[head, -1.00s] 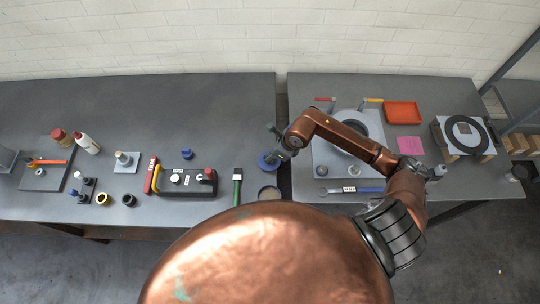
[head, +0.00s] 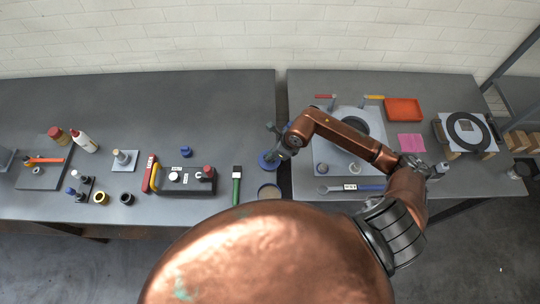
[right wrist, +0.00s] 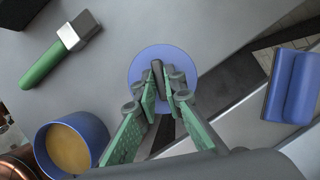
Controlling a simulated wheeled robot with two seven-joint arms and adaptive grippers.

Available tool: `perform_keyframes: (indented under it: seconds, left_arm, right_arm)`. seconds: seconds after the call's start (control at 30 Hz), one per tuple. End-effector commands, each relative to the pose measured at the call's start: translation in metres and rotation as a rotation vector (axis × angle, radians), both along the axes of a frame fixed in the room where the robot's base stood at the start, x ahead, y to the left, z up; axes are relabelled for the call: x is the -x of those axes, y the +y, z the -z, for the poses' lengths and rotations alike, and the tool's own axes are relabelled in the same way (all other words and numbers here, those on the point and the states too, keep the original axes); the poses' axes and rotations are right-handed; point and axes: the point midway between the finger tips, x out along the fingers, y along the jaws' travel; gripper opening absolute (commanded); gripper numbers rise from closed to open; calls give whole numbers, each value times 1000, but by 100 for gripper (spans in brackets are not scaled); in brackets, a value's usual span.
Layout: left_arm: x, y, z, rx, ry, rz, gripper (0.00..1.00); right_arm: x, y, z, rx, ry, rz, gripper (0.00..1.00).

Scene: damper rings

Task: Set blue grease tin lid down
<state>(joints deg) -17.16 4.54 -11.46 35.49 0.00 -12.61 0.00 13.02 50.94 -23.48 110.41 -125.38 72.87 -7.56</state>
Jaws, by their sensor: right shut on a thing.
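The blue grease tin lid (head: 266,162) is a round disc with a dark upright knob, at the right edge of the left table. It also shows in the right wrist view (right wrist: 148,58). My right gripper (head: 277,152) is shut on the knob, its green-padded fingers (right wrist: 168,85) on either side. I cannot tell whether the lid touches the tabletop. The open blue tin (head: 269,191) with tan grease stands nearer to me; it also shows in the right wrist view (right wrist: 73,147). My left gripper is not in view.
A green-handled tool (head: 237,187) lies left of the lid. A gap (head: 282,100) separates the two tables. A grey plate with a ring and a blue-handled wrench (head: 352,187) are on the right table. The left table behind the lid is clear.

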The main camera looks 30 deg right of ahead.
Motion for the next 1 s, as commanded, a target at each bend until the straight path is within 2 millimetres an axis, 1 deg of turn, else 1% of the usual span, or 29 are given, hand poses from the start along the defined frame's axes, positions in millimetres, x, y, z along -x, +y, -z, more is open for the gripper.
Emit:
perform_keyframes:
  seconds: [0.53,0.57,0.8,0.87,1.0]
  left_arm:
    - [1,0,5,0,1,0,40]
    - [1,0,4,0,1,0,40]
    - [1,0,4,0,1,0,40]
    - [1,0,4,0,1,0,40]
    - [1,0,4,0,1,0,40]
  right_arm:
    - [0,0,5,0,0,0,0]
    - [0,0,5,0,0,0,10]
    - [0,0,5,0,0,0,27]
    - [0,0,5,0,0,0,30]
    - [0,0,5,0,0,0,30]
